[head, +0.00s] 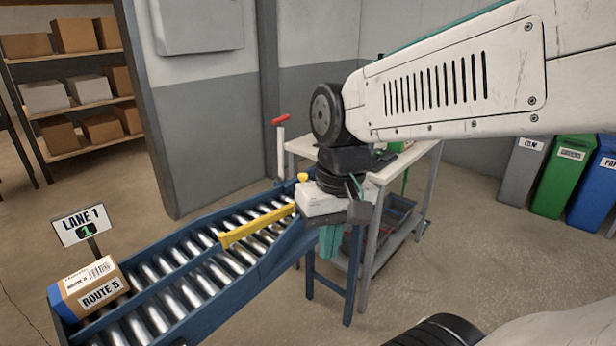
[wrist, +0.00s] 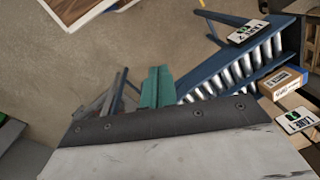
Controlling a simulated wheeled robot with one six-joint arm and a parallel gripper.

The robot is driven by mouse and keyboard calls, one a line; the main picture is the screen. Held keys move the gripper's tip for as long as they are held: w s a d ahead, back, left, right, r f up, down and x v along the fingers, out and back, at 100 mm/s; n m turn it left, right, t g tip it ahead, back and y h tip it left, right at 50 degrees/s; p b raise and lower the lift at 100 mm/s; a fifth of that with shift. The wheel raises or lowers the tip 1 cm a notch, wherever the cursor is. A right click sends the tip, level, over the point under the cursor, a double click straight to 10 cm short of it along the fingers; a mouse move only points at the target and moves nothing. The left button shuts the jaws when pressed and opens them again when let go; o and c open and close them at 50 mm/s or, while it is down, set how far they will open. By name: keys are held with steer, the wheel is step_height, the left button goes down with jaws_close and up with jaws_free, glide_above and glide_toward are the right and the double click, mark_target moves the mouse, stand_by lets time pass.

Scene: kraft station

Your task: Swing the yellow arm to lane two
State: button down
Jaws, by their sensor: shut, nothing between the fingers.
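The yellow arm (head: 258,226) lies slantwise across the upper rollers of the blue conveyor (head: 215,318). Its right end runs up to my gripper's white housing, which hides what is behind it. My gripper (head: 330,242) points down just outside the conveyor's right rail, with its teal fingers together and empty. The teal fingers (wrist: 155,88) also show in the wrist view, where I cannot make out the yellow arm. A lane 2 sign (wrist: 248,32) stands by the rollers in the wrist view. The lane 1 sign (head: 82,226) stands at the conveyor's left in the head view.
A cardboard box marked Route 5 (head: 90,288) sits at the conveyor's lower left end. A workbench (head: 408,158) with a lower shelf stands close behind my gripper. A red-handled post (head: 281,150) rises beyond the conveyor. Bins (head: 562,175) stand at the far right.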

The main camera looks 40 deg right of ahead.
steer(key=w+d+f+m+t+h, duration=0.1)
steer(key=w+d+m+t, duration=0.7)
steer(key=w+d+m, duration=0.9)
steer(key=w+d+h, duration=0.1)
steer(key=w+d, duration=0.2)
steer(key=w, duration=0.2)
steer(key=shift+w+f, duration=0.15)
steer(key=shift+w, duration=0.1)
steer(key=w+r+x, duration=0.1)
steer(key=w+x, duration=0.1)
steer(key=x, duration=1.1)
steer(key=shift+d+r, duration=0.35)
